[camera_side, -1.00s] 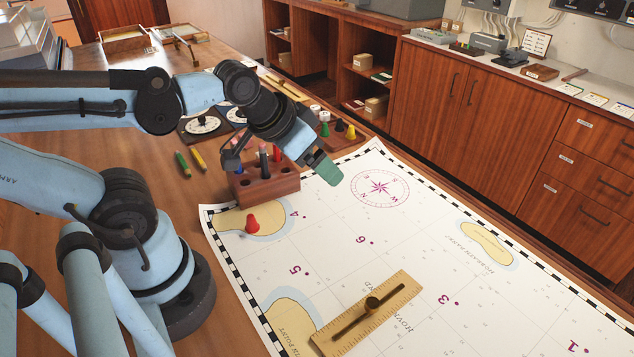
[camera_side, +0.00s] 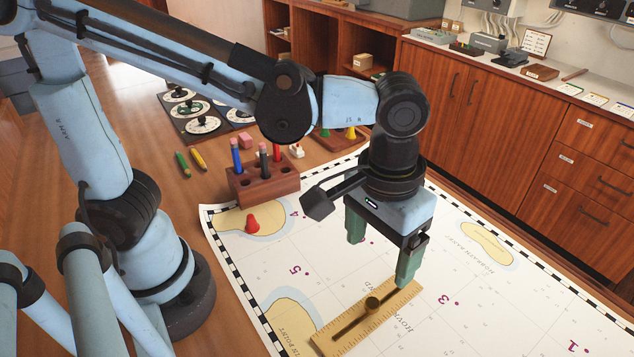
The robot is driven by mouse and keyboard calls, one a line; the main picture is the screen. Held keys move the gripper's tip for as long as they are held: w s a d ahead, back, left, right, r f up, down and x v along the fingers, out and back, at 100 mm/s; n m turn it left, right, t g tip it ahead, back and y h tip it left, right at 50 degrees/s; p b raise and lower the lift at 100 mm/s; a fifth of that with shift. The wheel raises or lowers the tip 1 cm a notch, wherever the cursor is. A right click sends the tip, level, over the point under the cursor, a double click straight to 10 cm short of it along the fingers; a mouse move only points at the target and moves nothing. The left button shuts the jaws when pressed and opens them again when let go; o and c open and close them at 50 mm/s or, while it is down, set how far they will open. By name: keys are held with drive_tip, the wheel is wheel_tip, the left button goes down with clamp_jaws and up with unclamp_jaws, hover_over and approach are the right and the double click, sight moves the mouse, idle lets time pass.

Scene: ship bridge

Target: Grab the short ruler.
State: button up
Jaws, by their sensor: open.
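A wooden block (camera_side: 262,186) holding pencils stands at the chart's upper left edge. The chart's right side is clear.

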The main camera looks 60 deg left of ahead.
sight(373, 302)
drive_tip(key=shift+s+d+f, duration=0.1)
drive_tip(key=shift+d+f, duration=0.05)
drive_tip(key=shift+f, duration=1.9)
drive_tip(key=shift+w+d+f, duration=0.1)
drive_tip(key=shift+d+f, duration=0.05)
drive_tip(key=shift+f, duration=1.9)
drive_tip(key=shift+s+d+f, duration=0.1)
drive_tip(key=shift+d+f, duration=0.05)
drive_tip(key=shift+f, duration=1.9)
drive_tip(key=c, duration=1.3)
drive_tip(key=shift+o, duration=0.2)
drive_tip(key=shift+r, duration=0.15)
